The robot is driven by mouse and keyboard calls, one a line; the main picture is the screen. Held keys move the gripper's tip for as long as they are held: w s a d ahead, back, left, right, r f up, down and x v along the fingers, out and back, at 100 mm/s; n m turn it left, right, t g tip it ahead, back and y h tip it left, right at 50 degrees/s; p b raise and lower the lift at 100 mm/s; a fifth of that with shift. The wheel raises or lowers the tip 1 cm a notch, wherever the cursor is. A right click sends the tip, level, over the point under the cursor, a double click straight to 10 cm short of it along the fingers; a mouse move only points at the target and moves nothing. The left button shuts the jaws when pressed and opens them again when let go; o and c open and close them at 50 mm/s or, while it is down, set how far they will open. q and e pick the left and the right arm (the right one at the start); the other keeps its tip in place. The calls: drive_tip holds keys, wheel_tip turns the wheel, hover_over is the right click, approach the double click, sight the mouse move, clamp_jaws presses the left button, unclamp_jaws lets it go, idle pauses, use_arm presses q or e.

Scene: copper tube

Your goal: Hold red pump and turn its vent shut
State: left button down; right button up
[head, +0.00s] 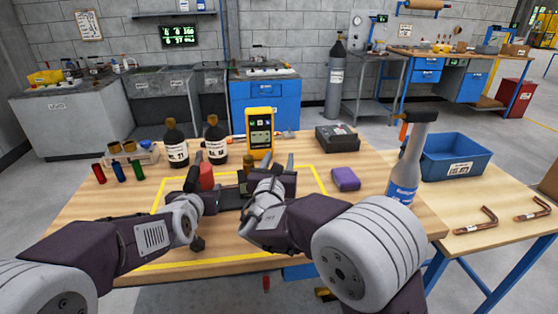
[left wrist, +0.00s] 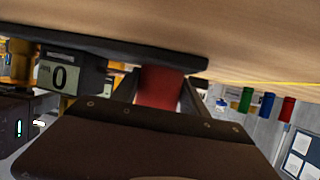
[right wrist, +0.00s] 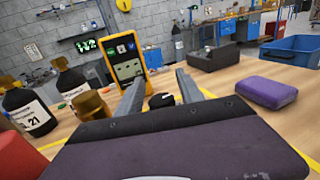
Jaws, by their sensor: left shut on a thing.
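The red pump (head: 206,176) stands on a dark base plate (head: 232,197) inside the yellow outline. My left gripper (head: 200,182) is shut on its red body, which also shows between the fingers in the left wrist view (left wrist: 160,88). My right gripper (head: 276,168) is open to the right of the red body. In the right wrist view a black knob (right wrist: 161,100) shows between its spread fingers, apart from both. A brass cylinder (right wrist: 92,105) stands left of the fingers.
Two dark bottles (head: 176,145) and a yellow meter (head: 260,133) stand behind the pump. A blue bin (head: 455,157) and copper tubes (head: 478,221) are on the right table.

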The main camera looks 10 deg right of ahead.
clamp_jaws()
drive_tip(key=shift+m+g+h, duration=0.4)
drive_tip(key=shift+m+h, duration=0.2)
drive_tip(key=shift+h, duration=0.3)
drive_tip(key=shift+s+d+m+g+h, duration=0.15)
drive_tip(key=shift+m+g+h, duration=0.25)
drive_tip(key=shift+h, duration=0.2)
drive_tip(key=shift+d+m+g+h, duration=0.15)
drive_tip(key=shift+m+g+h, duration=0.15)
drive_tip(key=shift+m+h, duration=0.25)
drive_tip(key=shift+o, duration=1.4)
unclamp_jaws()
drive_tip(key=v, duration=1.2)
drive_tip(key=shift+f, duration=0.1)
